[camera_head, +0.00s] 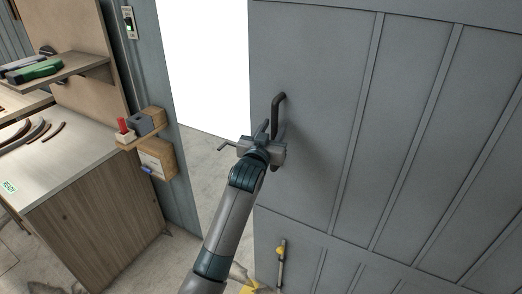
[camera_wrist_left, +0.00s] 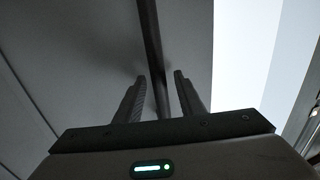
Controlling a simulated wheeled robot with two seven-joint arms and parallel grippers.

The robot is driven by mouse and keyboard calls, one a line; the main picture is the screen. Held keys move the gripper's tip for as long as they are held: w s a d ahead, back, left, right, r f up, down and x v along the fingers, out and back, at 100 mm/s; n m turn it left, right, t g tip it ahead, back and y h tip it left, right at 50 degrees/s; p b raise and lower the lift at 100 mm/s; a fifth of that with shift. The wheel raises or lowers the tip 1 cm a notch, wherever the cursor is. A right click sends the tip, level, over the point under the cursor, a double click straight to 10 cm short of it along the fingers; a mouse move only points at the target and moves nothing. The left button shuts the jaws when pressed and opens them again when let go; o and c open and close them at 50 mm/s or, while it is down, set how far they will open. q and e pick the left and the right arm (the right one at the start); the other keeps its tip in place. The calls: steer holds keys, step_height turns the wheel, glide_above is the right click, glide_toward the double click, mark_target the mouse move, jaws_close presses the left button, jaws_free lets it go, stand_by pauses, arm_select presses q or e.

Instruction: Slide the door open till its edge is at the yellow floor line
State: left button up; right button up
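The grey panelled sliding door (camera_head: 310,150) fills the right of the head view, with a bright opening to the left of its edge. A dark vertical bar handle (camera_head: 279,112) is near that edge. My left gripper (camera_head: 270,130) is at the handle's lower part. In the left wrist view, the handle (camera_wrist_left: 152,45) runs between the two fingers (camera_wrist_left: 160,85), with gaps visible, so the gripper is open around it. A small yellow patch (camera_head: 249,287) on the floor, possibly the floor line, shows at the bottom, partly hidden by my arm. My right gripper is out of view.
A workbench (camera_head: 60,170) with a wood front stands at the left, below a shelf (camera_head: 60,75) holding green tools. Small wooden boxes (camera_head: 155,155) hang on the door post. A bolt with a yellow knob (camera_head: 281,251) is low on the door.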

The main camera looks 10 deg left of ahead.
arm_select(q)
steer(key=s+a+b, duration=0.2)
steer(key=s+b, duration=0.2)
steer(key=s, duration=1.2)
steer(key=shift+s+a, duration=0.2)
steer(key=shift+a, duration=0.1)
